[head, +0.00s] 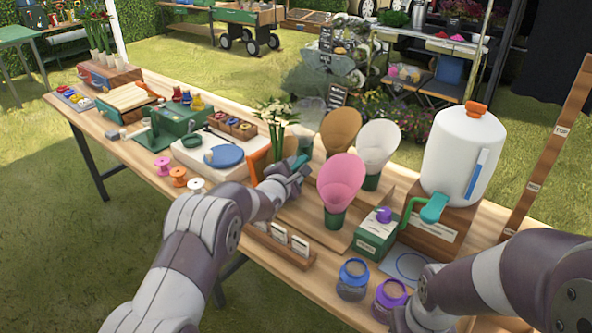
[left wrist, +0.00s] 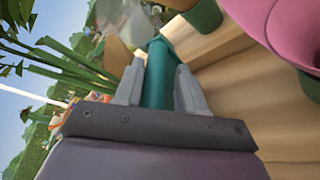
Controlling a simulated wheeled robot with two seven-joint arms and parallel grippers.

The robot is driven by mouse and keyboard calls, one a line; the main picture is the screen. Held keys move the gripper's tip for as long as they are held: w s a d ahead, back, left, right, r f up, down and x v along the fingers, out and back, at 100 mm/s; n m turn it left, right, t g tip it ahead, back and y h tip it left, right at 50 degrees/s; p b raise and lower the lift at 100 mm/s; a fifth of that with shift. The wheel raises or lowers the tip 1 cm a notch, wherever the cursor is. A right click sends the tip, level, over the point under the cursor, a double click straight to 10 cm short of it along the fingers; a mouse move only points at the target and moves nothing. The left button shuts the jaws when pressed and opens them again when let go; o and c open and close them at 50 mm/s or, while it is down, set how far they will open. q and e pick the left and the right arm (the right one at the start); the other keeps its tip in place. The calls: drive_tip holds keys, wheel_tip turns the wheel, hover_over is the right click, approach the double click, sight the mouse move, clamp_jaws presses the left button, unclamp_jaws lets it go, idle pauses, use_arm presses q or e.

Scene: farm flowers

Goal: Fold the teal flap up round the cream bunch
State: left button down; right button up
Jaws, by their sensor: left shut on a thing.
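The cream bunch (head: 277,112) stands upright with cream heads on long green stems, behind and left of my left gripper in the head view. Its green stems (left wrist: 65,62) spread at the left of the left wrist view. My left gripper (head: 296,172) is shut on the teal flap (left wrist: 158,72), which shows between its two fingers (left wrist: 160,88). In the head view the hand hides much of the flap. An orange flap (head: 259,164) stands left of the stems. My right arm comes in at the lower right; its fingertips are out of view.
Pink (head: 344,180), tan (head: 340,130) and white (head: 378,143) cones in green holders stand close right of my left gripper. A white dispenser (head: 464,155), green box (head: 377,236) and jars (head: 352,280) are further right. A card rack (head: 280,243) lies in front.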

use_arm(q)
drive_tip(key=shift+w+a+r, duration=0.2)
drive_tip(key=shift+a+r, duration=0.1)
drive_tip(key=shift+a, duration=0.15)
drive_tip(key=c, duration=1)
unclamp_jaws()
drive_tip(key=shift+o, duration=0.4)
drive_tip(key=shift+a+f, duration=0.1)
drive_tip(key=shift+f, duration=0.05)
drive_tip(key=shift+f, duration=0.15)
drive_tip(key=shift+s+a, duration=0.1)
drive_tip(key=shift+s, duration=0.15)
drive_tip(key=v, duration=1.2)
drive_tip(key=shift+d+r, duration=0.3)
drive_tip(key=shift+s, duration=0.1)
